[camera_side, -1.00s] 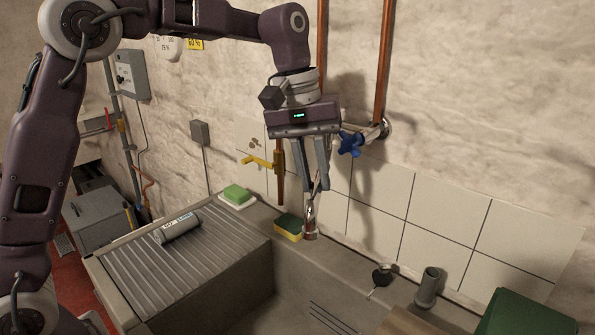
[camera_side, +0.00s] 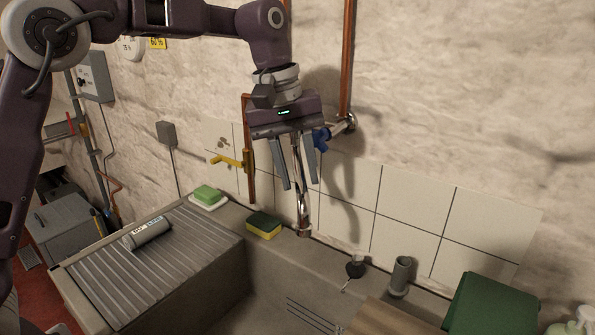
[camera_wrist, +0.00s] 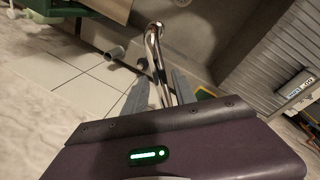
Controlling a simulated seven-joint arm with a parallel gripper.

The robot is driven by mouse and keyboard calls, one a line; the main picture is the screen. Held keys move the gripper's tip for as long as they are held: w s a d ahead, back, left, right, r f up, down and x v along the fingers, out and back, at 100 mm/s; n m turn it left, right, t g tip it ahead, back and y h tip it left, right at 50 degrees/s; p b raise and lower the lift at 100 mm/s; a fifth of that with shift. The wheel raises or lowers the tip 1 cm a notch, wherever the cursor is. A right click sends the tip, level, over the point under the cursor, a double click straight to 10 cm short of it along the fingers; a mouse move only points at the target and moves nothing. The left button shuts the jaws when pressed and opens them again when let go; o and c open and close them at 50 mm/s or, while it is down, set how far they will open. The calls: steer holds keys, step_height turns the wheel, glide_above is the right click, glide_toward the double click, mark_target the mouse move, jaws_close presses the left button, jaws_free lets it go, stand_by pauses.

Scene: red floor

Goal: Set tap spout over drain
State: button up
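The chrome tap spout (camera_side: 301,205) hangs from the wall tap, its outlet end low over the sink's back ledge or basin edge; I cannot tell which. It also shows in the wrist view (camera_wrist: 153,42), curving away from me. My gripper (camera_side: 299,185) is open, its two fingers apart on either side of the spout, with gaps showing; the wrist view shows the fingers too (camera_wrist: 160,88). The blue tap handle (camera_side: 321,138) is partly behind my gripper. Several dark slots (camera_side: 315,314) mark the basin, right and below the spout end; I cannot tell whether they are the drain.
A yellow-green sponge (camera_side: 264,226) lies left of the spout. A grey cylinder (camera_side: 147,233) lies on the ribbed drainboard (camera_side: 150,275).

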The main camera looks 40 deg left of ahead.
steer(key=shift+o, duration=0.3)
steer(key=shift+r, duration=0.1)
steer(key=w+v, duration=0.1)
steer(key=v, duration=0.5)
steer(key=shift+s+r, duration=0.4)
steer(key=shift+s, duration=0.15)
steer(key=shift+a, duration=0.1)
steer(key=s+a+r+m+t, duration=0.1)
steer(key=s+a+m, duration=0.15)
steer(key=s, duration=0.45)
steer(key=s+a+r+m+t, duration=0.1)
steer(key=s+a, duration=0.2)
steer(key=s, duration=0.4)
steer(key=s+a+f+m+t+y, duration=0.1)
steer(key=s+a+f+m+t, duration=0.1)
steer(key=s+f, duration=0.8)
steer(key=s+a+m, duration=0.1)
steer(key=s+m, duration=0.1)
steer(key=s, duration=0.2)
steer(key=shift+f+y, duration=0.25)
steer(key=shift+y, duration=0.15)
steer(key=shift+s+m, duration=0.1)
steer(key=shift+m, duration=0.15)
